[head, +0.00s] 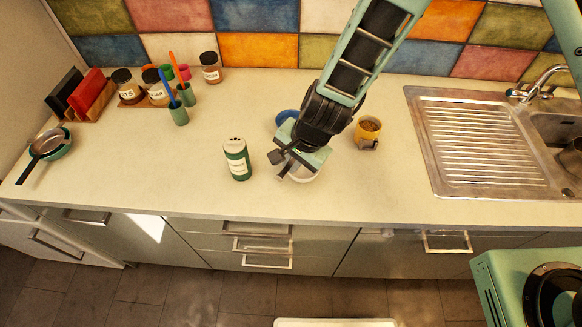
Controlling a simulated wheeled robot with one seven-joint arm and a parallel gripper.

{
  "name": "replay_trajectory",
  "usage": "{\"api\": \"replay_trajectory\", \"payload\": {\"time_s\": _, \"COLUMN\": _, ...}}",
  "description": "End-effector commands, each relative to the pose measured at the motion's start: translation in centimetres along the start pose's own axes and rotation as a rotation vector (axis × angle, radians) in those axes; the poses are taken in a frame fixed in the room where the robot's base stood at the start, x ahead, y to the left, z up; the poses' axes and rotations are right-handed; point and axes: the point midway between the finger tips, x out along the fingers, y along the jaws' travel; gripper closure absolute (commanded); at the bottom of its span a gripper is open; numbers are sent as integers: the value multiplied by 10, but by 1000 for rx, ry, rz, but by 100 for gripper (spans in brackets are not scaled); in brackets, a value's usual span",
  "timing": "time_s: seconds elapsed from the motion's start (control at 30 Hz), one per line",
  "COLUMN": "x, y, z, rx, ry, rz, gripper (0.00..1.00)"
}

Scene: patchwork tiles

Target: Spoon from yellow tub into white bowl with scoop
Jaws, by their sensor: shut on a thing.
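The yellow tub (367,127) stands upright on the counter to the right of my arm, with brown contents showing at its open top and a small grey piece at its front. The white bowl (304,176) is on the counter under my gripper, mostly hidden by it. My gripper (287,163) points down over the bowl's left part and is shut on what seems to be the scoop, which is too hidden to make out. I cannot tell whether the scoop carries anything or touches the bowl.
A green shaker (237,162) stands close to the left of my gripper. A blue bowl (286,117) sits behind it, partly hidden. Jars, a utensil cup (179,115), a rack and pans are at the left. The sink (555,132) is at the right. The front counter is clear.

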Motion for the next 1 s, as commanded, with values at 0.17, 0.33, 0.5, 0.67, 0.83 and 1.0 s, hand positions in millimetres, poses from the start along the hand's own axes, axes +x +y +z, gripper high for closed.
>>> {"api": "replay_trajectory", "payload": {"time_s": 0.17, "x": 6, "y": 4, "z": -2, "rx": -2, "ry": 2, "rz": -28, "gripper": 100}}
{"api": "replay_trajectory", "payload": {"time_s": 0.33, "x": 8, "y": 4, "z": -2, "rx": 2, "ry": -6, "rz": -56, "gripper": 100}}
{"api": "replay_trajectory", "payload": {"time_s": 0.5, "x": 9, "y": 4, "z": -2, "rx": 3, "ry": -11, "rz": -83, "gripper": 100}}
{"api": "replay_trajectory", "payload": {"time_s": 0.67, "x": 10, "y": 6, "z": -2, "rx": 3, "ry": -13, "rz": -108, "gripper": 100}}
{"api": "replay_trajectory", "payload": {"time_s": 0.83, "x": 12, "y": 8, "z": -2, "rx": 2, "ry": -13, "rz": -133, "gripper": 100}}
{"api": "replay_trajectory", "payload": {"time_s": 1.0, "x": 12, "y": 8, "z": -3, "rx": 7, "ry": -18, "rz": -164, "gripper": 100}}
